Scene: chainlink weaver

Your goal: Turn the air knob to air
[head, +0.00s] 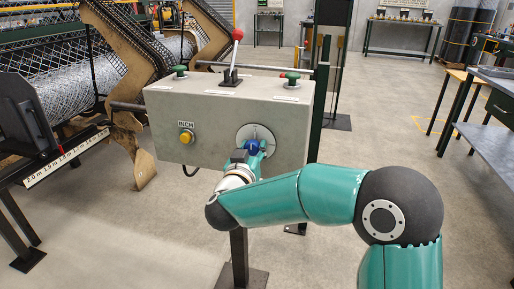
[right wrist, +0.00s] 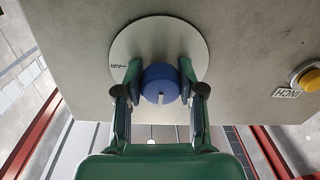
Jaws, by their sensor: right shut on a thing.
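The blue air knob (head: 252,147) sits on a round pale dial plate (head: 267,135) on the front of the grey control box. In the right wrist view the knob (right wrist: 160,82) shows a white mark at its lower edge, and the dial plate (right wrist: 150,35) carries an upside-down "AIR" label (right wrist: 118,68) left of the knob. My right gripper (head: 254,150) is at the knob; in its wrist view the two green fingers (right wrist: 160,78) are shut on the knob's sides. The arm hides part of the dial in the head view. My left gripper is not in view.
The grey control box (head: 215,108) also has a yellow INCH button (head: 186,137), a red-topped lever (head: 233,62) and two green knobs (head: 293,78) on top. The weaving machine with wire mesh (head: 60,80) stands at left. Floor at right of the box is clear.

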